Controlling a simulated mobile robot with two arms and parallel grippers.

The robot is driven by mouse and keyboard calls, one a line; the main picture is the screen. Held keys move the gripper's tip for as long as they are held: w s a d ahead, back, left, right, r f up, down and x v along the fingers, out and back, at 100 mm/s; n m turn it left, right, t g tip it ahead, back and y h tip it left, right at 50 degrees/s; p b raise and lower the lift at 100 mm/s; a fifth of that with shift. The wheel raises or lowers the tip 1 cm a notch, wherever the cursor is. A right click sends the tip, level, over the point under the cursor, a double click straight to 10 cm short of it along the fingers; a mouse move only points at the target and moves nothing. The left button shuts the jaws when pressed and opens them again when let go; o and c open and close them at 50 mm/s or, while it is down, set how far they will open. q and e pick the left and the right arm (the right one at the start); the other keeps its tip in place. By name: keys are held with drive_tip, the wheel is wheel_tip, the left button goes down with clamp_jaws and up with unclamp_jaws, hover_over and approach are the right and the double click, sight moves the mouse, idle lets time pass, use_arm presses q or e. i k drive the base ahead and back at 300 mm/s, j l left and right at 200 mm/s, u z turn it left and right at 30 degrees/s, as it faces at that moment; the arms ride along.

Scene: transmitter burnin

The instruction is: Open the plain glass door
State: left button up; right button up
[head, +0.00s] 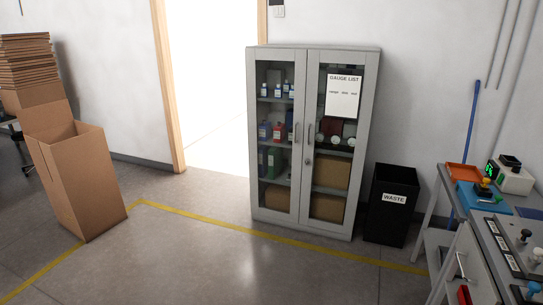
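A grey metal cabinet (313,51) with two glass doors stands against the back wall. Its left door (274,188) has plain glass with no paper on it. Its right door (333,165) carries a white "GAUGE LIST" sheet (343,95). Both doors look shut. Each has a vertical handle near the centre seam: the left handle (295,133) and the right handle (309,134). A round lock shows below the right handle. Bottles, boxes and gauges stand on shelves behind the glass. Neither of my grippers is in view.
A black waste bin (390,219) stands right of the cabinet. A workbench (448,183) with equipment is at the right edge. A tall cardboard box (85,185) and stacked cardboard (27,62) are left. The floor before the cabinet is clear, crossed by a yellow line (215,220).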

sight(252, 55)
drive_tip(key=i+l, duration=0.1)
drive_tip(key=i, duration=0.75)
drive_tip(key=i+l, duration=0.15)
drive_tip(key=i, duration=0.7)
drive_tip(key=i+l, duration=0.1)
drive_tip(key=i, duration=0.8)
